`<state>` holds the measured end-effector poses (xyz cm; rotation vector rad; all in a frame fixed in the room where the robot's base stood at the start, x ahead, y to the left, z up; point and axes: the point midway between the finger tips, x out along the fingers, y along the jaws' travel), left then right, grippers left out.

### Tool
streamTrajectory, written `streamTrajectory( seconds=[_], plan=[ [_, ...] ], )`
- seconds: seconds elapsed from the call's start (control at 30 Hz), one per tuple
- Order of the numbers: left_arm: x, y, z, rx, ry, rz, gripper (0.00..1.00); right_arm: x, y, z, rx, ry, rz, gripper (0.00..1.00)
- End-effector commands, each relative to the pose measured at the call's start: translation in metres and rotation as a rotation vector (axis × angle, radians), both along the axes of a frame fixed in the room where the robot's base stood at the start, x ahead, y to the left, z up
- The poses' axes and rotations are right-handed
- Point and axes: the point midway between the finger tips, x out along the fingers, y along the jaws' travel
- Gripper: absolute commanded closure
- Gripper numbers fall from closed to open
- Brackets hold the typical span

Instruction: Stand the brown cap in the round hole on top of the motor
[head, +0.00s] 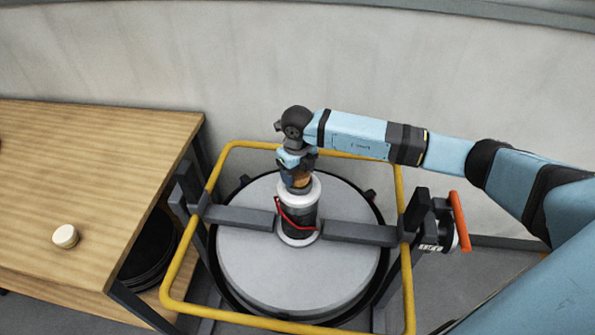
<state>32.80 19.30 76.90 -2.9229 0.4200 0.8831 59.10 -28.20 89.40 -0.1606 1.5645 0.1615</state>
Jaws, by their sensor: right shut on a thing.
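The motor (300,219) stands upright in the middle of the round grey tank lid. It is a dark cylinder with a white upper rim, a white foot and a red cable on its side. My right gripper (297,186) points down over the motor's top, shut on the brown cap (302,177). Only a small brown part of the cap shows between the fingers. The round hole is hidden by the gripper, and I cannot tell whether the cap touches the motor or sits in the hole. My left gripper is not in view.
A yellow rail (172,270) surrounds the grey lid (250,272), with grey crossbars (355,232) either side of the motor. An orange-handled valve (460,220) is at right. A wooden table (80,170) at left holds a small cream round piece (65,236); most of its top is clear.

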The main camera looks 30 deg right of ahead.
Motion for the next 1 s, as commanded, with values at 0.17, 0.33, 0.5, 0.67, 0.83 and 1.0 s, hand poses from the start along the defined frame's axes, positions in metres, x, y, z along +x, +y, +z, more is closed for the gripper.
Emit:
streamTrajectory(
  seconds=[0.17,0.33,0.5,0.67,0.83,1.0],
  plan=[
    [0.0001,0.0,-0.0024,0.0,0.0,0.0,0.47,0.0,-0.0001,-0.0026,0.0,0.0,0.0,0.61],
    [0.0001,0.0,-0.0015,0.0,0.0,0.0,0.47,0.0,-0.0001,-0.0017,0.0,0.0,0.0,0.61],
    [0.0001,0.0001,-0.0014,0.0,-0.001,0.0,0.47,0.0,0.0,-0.0018,0.0,0.0,0.0,0.18],
    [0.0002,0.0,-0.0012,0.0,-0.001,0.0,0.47,0.0,0.0,-0.0018,0.0,0.0,0.0,0.09],
    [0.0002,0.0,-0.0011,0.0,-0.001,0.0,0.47,-0.0001,0.0,-0.0019,0.0,0.0,0.0,0.0],
    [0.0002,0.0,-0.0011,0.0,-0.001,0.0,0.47,-0.0001,0.0,-0.0019,0.0,0.0,0.0,0.0]
  ],
)
